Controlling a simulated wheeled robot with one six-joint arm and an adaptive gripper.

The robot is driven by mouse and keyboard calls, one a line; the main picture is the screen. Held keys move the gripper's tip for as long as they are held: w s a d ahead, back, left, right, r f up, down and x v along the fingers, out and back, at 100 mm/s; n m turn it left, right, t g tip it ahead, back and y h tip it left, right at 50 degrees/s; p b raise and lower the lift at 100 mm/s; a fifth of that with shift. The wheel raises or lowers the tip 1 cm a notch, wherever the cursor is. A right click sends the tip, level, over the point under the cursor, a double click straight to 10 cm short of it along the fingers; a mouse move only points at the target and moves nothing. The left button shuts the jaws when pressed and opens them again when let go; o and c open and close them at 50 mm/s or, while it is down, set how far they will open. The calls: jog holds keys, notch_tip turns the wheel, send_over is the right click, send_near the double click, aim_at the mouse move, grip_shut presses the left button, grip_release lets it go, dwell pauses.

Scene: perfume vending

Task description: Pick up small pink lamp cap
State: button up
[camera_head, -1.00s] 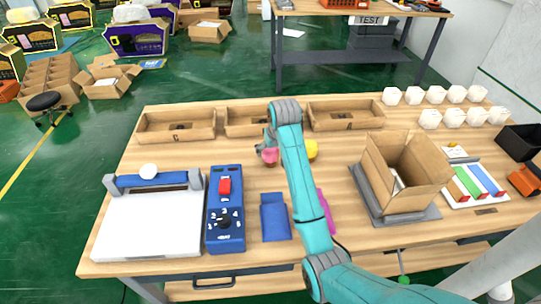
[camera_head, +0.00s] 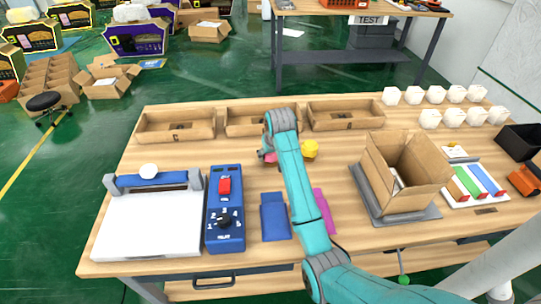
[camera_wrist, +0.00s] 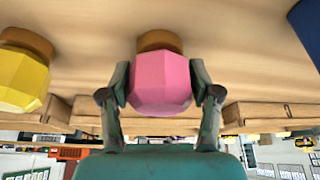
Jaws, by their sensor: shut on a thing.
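The pink lamp cap (camera_wrist: 160,82) is faceted, with a brown round end, and sits between the fingers of my gripper (camera_wrist: 160,100) in the wrist view. The fingers touch it on both sides, and my gripper is shut on it. In the head view the pink cap (camera_head: 270,157) shows only in part, at the left of my arm, which hides much of it. I cannot tell whether it still rests on the table.
A yellow cap (camera_head: 310,149) stands close to the right of my arm; it also shows in the wrist view (camera_wrist: 22,75). Wooden trays (camera_head: 176,126) line the back. An open cardboard box (camera_head: 405,172) stands right, and white caps (camera_head: 430,119) stand behind it.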

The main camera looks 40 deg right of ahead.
notch_tip(320, 180, up, 10)
jog(key=shift+f, duration=0.1)
jog(key=shift+s, duration=0.1)
dwell(0.4)
